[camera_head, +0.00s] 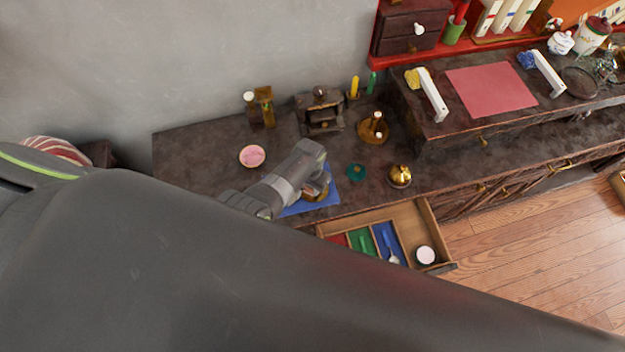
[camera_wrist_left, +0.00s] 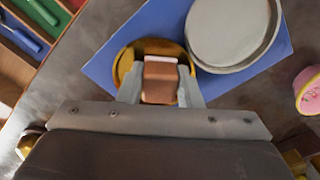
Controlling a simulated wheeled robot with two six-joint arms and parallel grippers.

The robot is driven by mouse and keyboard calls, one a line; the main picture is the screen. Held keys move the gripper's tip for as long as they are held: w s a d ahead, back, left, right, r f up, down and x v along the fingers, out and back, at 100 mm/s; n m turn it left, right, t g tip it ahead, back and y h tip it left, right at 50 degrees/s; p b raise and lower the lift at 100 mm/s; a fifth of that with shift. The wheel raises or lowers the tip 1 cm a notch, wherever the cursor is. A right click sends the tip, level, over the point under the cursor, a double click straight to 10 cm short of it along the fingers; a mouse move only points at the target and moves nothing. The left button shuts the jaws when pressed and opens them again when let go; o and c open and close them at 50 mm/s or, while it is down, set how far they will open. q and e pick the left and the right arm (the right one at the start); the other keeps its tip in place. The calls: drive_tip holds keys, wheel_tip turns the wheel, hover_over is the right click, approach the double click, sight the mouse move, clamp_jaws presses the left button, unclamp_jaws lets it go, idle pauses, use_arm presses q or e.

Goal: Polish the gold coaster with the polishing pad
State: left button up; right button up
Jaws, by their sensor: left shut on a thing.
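My left gripper (camera_head: 318,188) is over the front of the dark cabinet top. In the left wrist view, the gripper (camera_wrist_left: 161,86) is shut on a small brown block, the polishing pad (camera_wrist_left: 161,80). The gold coaster (camera_wrist_left: 126,60) is a round, rimmed disc lying on a blue mat (camera_wrist_left: 110,42). The pad is over the coaster, within its rim in the picture; I cannot tell whether they touch. In the head view the coaster is mostly hidden by my gripper, and part of the blue mat (camera_head: 329,200) shows. My right gripper is not in view.
A pale round dish (camera_wrist_left: 234,28) overlaps the mat beside the coaster. A pink bowl (camera_head: 252,156) stands to the left. A teal piece (camera_head: 356,171) and a gold pot (camera_head: 400,176) stand to the right.

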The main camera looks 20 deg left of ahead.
use_arm(q)
drive_tip(key=shift+s+d+f, duration=0.1)
drive_tip(key=shift+d+f, duration=0.05)
drive_tip(key=shift+d, duration=0.7)
drive_tip(key=shift+w+d+b, duration=0.1)
drive_tip(key=shift+w+b, duration=0.2)
drive_tip(key=shift+b, duration=0.1)
drive_tip(key=shift+w, duration=0.5)
drive_tip(key=shift+w+a, duration=0.15)
drive_tip(key=shift+a, duration=0.65)
drive_tip(key=shift+s+a+r+p, duration=0.15)
drive_tip(key=shift+s+r+p, duration=0.05)
drive_tip(key=shift+s+p, duration=0.6)
drive_tip(key=shift+s+d+f, duration=0.1)
drive_tip(key=shift+s+d, duration=0.05)
drive_tip(key=shift+d, duration=0.7)
